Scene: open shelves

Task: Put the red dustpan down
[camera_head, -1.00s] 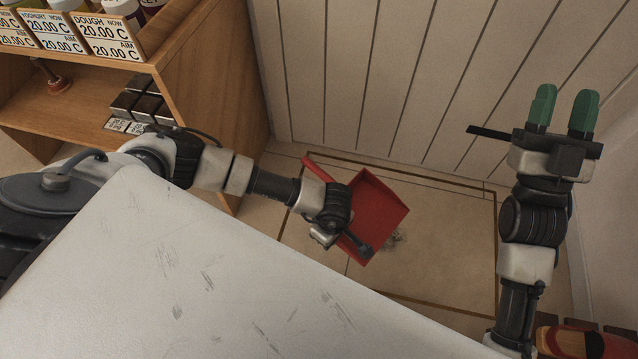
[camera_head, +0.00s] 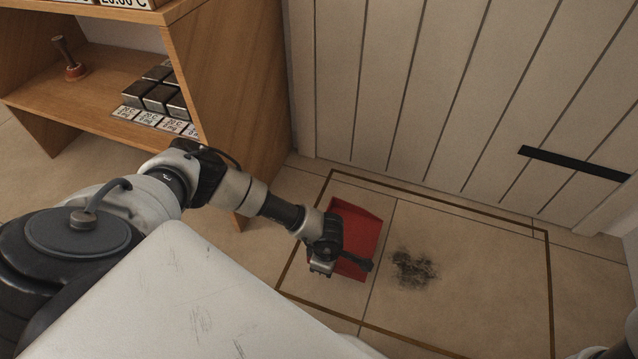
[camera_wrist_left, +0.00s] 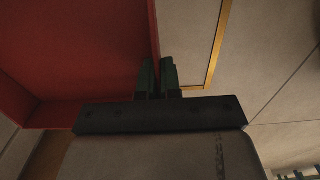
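The red dustpan (camera_head: 360,228) is low over the floor tiles beside the shelf, roughly level, inside a brown floor outline. I cannot tell whether it touches the floor. My left gripper (camera_head: 326,258) is over its near left part and hides some of it, including any handle. In the left wrist view the dustpan (camera_wrist_left: 75,50) fills the upper left, and one wall runs down to the narrow gap between the green fingers of my left gripper (camera_wrist_left: 158,75), which look closed on that edge. My right gripper is out of view.
A dark dirt patch (camera_head: 413,268) lies on the tiles right of the dustpan. A wooden shelf (camera_head: 225,95) with dark metal blocks (camera_head: 158,92) and a plunger-like item (camera_head: 70,60) stands at left. A panelled wall (camera_head: 430,80) closes the back. Tiles further right are clear.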

